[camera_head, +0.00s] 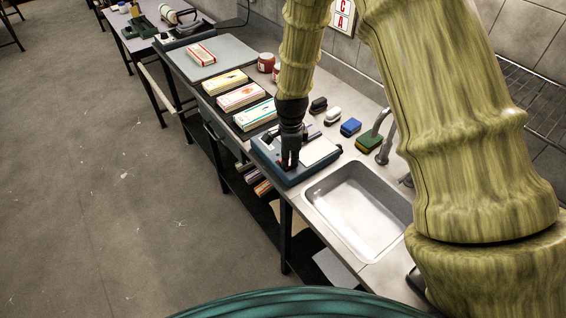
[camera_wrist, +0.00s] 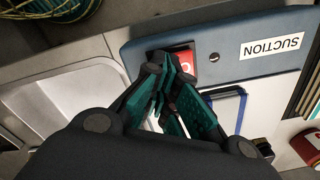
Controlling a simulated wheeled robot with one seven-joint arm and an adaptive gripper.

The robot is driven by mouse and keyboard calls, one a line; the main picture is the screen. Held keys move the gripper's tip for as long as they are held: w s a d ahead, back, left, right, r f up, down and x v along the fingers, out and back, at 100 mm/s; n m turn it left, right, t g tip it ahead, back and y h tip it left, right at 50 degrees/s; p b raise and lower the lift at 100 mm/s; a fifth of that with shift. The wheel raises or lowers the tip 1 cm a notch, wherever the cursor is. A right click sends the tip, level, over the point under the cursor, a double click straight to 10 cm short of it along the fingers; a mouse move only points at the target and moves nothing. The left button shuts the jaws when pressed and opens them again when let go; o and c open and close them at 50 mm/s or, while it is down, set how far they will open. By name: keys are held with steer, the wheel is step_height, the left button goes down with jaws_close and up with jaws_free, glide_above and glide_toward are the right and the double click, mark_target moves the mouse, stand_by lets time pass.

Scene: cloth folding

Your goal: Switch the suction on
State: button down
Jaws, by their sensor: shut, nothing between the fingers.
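A blue suction device (camera_head: 291,178) stands on the counter beside the sink. In the wrist view its blue front panel (camera_wrist: 235,71) carries a white label reading SUCTION (camera_wrist: 274,46), seen upside down. A red switch (camera_wrist: 187,66) with a white round mark sits in the panel, partly hidden by my fingers. My gripper (camera_head: 289,162) points down at the device's front edge; its fingers are shut and empty. In the wrist view the fingertips (camera_wrist: 158,65) are right at the switch; I cannot tell whether they touch it.
A steel sink (camera_head: 360,208) lies to the right of the device, with a tap (camera_head: 381,128) behind it. Sponges (camera_head: 351,127) lie behind the device. Several boxes (camera_head: 241,96) and red jars (camera_head: 266,62) stand farther left along the counter.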

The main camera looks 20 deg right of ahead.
mark_target(290, 164)
steer(key=shift+f, duration=0.15)
steer(key=shift+r+p, duration=2.5)
steer(key=shift+r, duration=1.05)
